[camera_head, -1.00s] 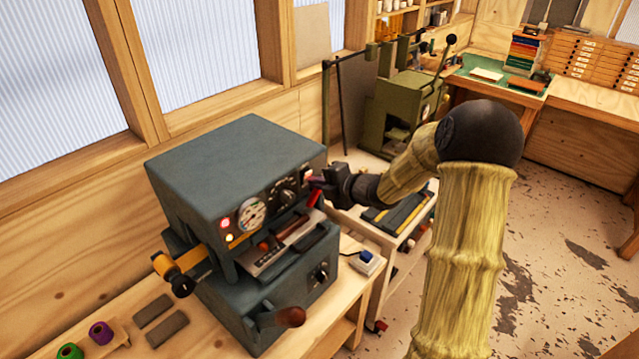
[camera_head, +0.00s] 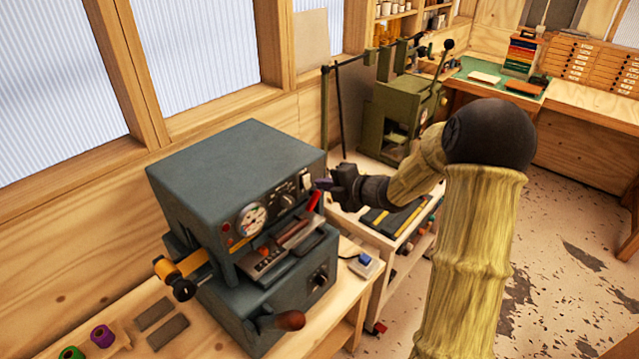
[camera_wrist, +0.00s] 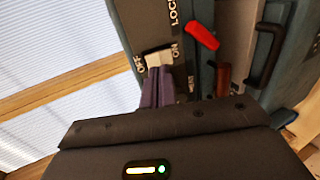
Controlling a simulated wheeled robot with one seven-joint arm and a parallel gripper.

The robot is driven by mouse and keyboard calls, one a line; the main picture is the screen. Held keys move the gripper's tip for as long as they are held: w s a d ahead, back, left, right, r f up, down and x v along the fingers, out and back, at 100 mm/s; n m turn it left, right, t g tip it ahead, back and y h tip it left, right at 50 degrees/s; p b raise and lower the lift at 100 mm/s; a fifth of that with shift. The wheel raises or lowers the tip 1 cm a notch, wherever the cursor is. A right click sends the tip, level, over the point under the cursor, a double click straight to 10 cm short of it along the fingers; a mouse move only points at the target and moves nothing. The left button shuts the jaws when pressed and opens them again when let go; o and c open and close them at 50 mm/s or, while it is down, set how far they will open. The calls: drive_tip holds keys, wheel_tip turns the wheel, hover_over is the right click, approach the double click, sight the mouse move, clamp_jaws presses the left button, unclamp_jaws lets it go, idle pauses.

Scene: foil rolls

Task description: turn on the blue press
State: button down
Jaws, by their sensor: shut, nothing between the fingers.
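The blue press (camera_head: 235,165) is a blue-grey machine on the wooden bench, with a gauge, a knob and two small lamps on its front that look dark. Its white switch (camera_wrist: 158,57) sits between the OFF and ON labels in the wrist view; it also shows in the head view (camera_head: 306,181). I cannot tell which way the switch is tipped. My gripper (camera_wrist: 158,78) is shut and empty, its purple fingertips just below the switch in the wrist view, very close; contact is unclear. In the head view, my gripper (camera_head: 322,184) is at the panel's right end.
A red-handled lever (camera_wrist: 203,36) sticks out beside the switch panel. A small box with a blue button (camera_head: 364,261) is on the bench right of the press. A green press (camera_head: 400,110) stands behind. Thread spools (camera_head: 102,335) lie at front left.

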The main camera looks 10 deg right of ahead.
drive_tip(key=b+v, duration=0.3)
drive_tip(key=v, duration=0.8)
drive_tip(key=shift+w+r, duration=0.1)
drive_tip(key=shift+w, duration=0.05)
